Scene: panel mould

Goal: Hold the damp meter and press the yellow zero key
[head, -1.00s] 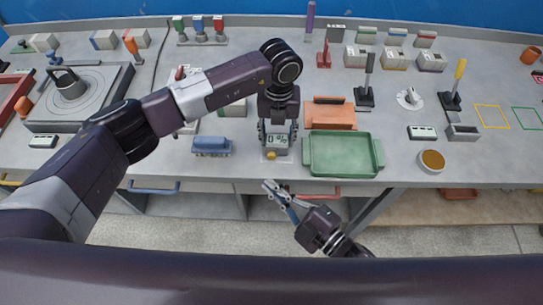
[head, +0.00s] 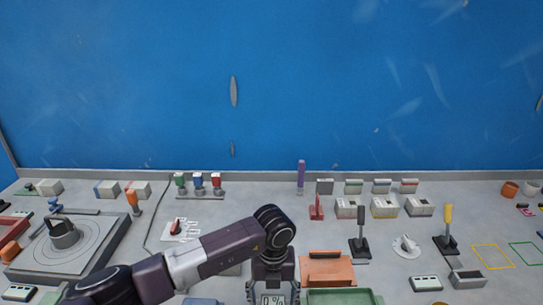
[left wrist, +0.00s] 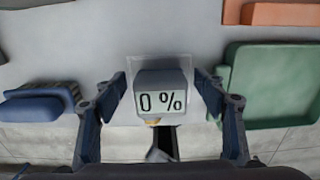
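The damp meter (left wrist: 161,95) is a small grey block with "0 %" on its display. It stands between the two fingers of my left gripper (left wrist: 161,88) in the left wrist view, with a narrow gap showing on each side, so the gripper looks open around it. A bit of the yellow zero key (left wrist: 153,122) shows at the meter's near edge. In the head view, the meter (head: 273,299) and my left gripper (head: 272,291) are cut by the bottom edge. A dark and grey shape below the meter in the left wrist view may be my right gripper; its fingers are unclear.
A green tray (left wrist: 232,112) is close right of the meter, with an orange tray (head: 327,268) behind it. Levers, a dial and small boxes fill the bench's right. A blue wall (head: 300,90) rises behind.

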